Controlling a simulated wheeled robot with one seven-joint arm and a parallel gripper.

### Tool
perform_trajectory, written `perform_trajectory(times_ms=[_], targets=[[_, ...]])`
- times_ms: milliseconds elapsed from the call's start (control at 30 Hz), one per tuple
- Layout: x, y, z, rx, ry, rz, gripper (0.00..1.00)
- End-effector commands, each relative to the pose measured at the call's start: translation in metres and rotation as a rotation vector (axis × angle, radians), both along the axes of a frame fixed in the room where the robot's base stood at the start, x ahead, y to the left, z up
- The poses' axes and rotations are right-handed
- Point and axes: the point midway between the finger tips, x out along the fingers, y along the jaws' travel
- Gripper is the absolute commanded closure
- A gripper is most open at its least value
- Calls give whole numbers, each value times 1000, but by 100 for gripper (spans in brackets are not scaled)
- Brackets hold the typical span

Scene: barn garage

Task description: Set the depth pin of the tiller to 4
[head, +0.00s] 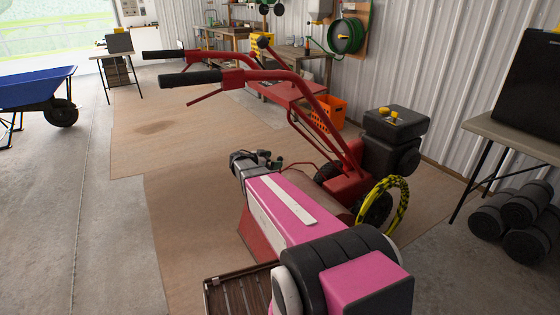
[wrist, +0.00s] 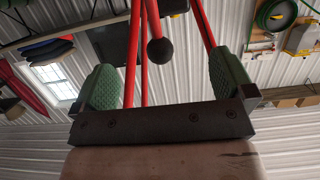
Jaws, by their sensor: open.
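The tiller is red, with two long handlebars (head: 250,75) ending in black grips and a dark engine (head: 396,135). My gripper (head: 264,160) is below the handlebars, beside the tiller's rear, at the end of my pink arm. In the wrist view my gripper (wrist: 166,84) is open, its green ridged pads wide apart with nothing held. Red bars (wrist: 145,60) and a black ball knob (wrist: 162,51) show beyond and between the pads, apparently apart from them. I cannot make out the depth pin or its numbered holes in either view.
A yellow-black hose loop (head: 385,205) is beside the tiller, close to my arm. A table (head: 515,137) and dark rolls (head: 520,205) stand at the right. An orange crate (head: 330,112) is behind the tiller. A blue wheelbarrow (head: 36,88) is far left; floor at the left is clear.

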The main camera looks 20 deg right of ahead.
Motion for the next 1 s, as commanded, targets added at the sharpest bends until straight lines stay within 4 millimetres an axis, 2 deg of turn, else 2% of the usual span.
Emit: perform_trajectory(times_ms=[200, 400, 867, 900, 967, 1000], targets=[[4, -21, -6, -1, 0, -1, 0], [7, -35, -10, -1, 0, -1, 0], [8, -41, -11, -1, 0, 0, 0], [8, -41, -11, -1, 0, 0, 3], [8, -41, -11, -1, 0, 0, 23], [8, -41, -11, -1, 0, 0, 36]])
